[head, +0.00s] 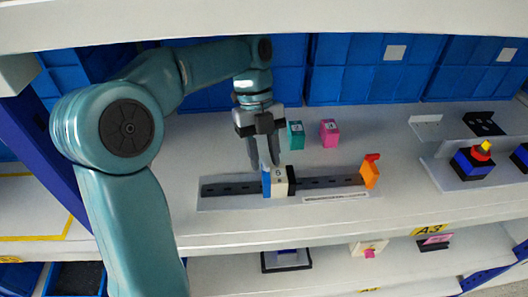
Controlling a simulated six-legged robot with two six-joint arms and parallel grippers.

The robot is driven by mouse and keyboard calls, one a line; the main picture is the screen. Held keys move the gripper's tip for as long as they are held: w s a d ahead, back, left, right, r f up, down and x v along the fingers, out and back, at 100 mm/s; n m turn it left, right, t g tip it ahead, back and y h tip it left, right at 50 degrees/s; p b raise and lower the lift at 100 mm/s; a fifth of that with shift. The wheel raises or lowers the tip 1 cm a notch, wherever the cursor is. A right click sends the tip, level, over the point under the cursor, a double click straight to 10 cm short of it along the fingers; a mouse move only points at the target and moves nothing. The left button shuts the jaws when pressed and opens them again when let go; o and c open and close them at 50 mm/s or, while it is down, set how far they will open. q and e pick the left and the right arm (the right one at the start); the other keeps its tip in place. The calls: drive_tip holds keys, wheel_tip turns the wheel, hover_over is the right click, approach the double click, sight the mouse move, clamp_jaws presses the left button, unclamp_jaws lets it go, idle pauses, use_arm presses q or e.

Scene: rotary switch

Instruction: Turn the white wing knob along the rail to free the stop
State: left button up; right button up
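A dark rail (228,188) lies on a pale base plate on the shelf. The white wing knob cannot be made out apart from this block. My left gripper (264,165) points down at the block's upper left. Its fingertips are close to the block, and contact or a hold cannot be told. An orange piece (370,174) with a red top stands at the rail's right end. My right gripper is out of view.
A teal block (296,134) and a pink block (330,132) stand behind the rail. Blue bins (345,70) line the back. A blue and black device with a red and yellow top (472,163) stands at right. A shelf edge hangs above.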

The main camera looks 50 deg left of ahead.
use_arm(q)
drive_tip(key=shift+c, duration=0.3)
drive_tip(key=shift+s, duration=0.1)
clamp_jaws()
drive_tip(key=shift+n, duration=0.4)
drive_tip(key=n+t+b, duration=0.1)
drive_tip(key=n+b, duration=0.1)
drive_tip(key=n, duration=0.1)
drive_tip(key=shift+s+a, duration=0.15)
drive_tip(key=n+t+b, duration=0.2)
drive_tip(key=n, duration=0.2)
drive_tip(key=shift+s, duration=0.15)
drive_tip(key=n+b, duration=0.1)
drive_tip(key=n, duration=0.1)
drive_tip(key=n+t+b, duration=0.1)
drive_tip(key=shift+s+n+t+y, duration=0.15)
drive_tip(key=shift+n+t+y, duration=0.15)
drive_tip(key=shift+n, duration=0.1)
drive_tip(key=shift+s+d+n+t+y+b, duration=0.15)
drive_tip(key=shift+n+t+y+b, duration=0.1)
drive_tip(key=shift+n, duration=0.5)
drive_tip(key=shift+w+d+n+t+y+b, duration=0.15)
drive_tip(key=shift+n+b, duration=0.1)
drive_tip(key=shift+n, duration=0.5)
drive_tip(key=shift+s, duration=0.1)
